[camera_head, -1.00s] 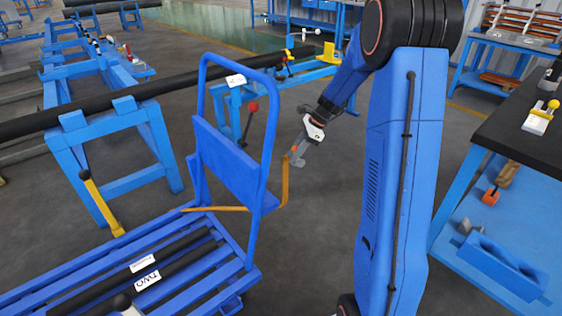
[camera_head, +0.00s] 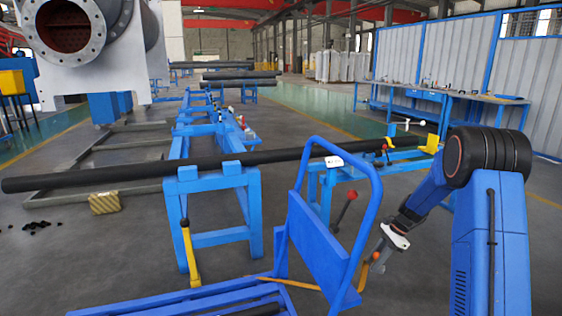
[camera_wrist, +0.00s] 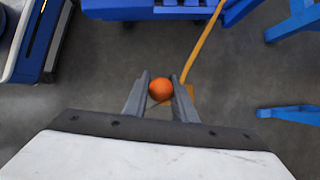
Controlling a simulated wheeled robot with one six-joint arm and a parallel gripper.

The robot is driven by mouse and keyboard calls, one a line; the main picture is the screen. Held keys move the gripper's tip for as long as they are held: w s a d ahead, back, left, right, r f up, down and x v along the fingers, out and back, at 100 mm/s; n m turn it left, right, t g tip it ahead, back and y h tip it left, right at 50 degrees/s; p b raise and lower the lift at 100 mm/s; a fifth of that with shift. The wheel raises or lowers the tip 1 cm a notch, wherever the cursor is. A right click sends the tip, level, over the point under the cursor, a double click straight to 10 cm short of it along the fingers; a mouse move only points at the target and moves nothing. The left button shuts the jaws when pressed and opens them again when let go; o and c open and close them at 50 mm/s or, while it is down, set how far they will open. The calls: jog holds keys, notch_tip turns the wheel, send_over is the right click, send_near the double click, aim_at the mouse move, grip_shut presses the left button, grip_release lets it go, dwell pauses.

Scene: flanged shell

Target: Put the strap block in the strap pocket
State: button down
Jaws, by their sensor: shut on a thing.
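My gripper (camera_head: 376,264) hangs beside the right side of the blue cart's upright panel (camera_head: 318,242), above the floor. In the wrist view my gripper (camera_wrist: 160,82) is shut on the strap block, whose round orange knob (camera_wrist: 161,89) shows between the fingers. The rest of the block is mostly hidden. An orange-yellow strap (camera_wrist: 203,40) runs from the block towards the cart; in the head view the strap (camera_head: 300,284) crosses low past the panel. I cannot make out the strap pocket.
The cart's slatted bed (camera_head: 190,302) is at the bottom. A long black pipe (camera_head: 110,180) lies on blue stands (camera_head: 213,190) behind it. A lever with a red knob (camera_head: 348,197) stands behind the panel. Bare floor lies below my gripper in the wrist view.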

jog(key=w+a+f+n+g, duration=0.1)
jog(key=a+f+n, duration=0.2)
jog(key=f, duration=0.4)
jog(key=w+a+f+n+g, duration=0.2)
jog(key=a+f+n, duration=0.1)
jog(key=f, duration=0.5)
jog(key=shift+a+f+h, duration=0.15)
jog(key=shift+a+h, duration=0.25)
jog(key=shift+a, duration=0.35)
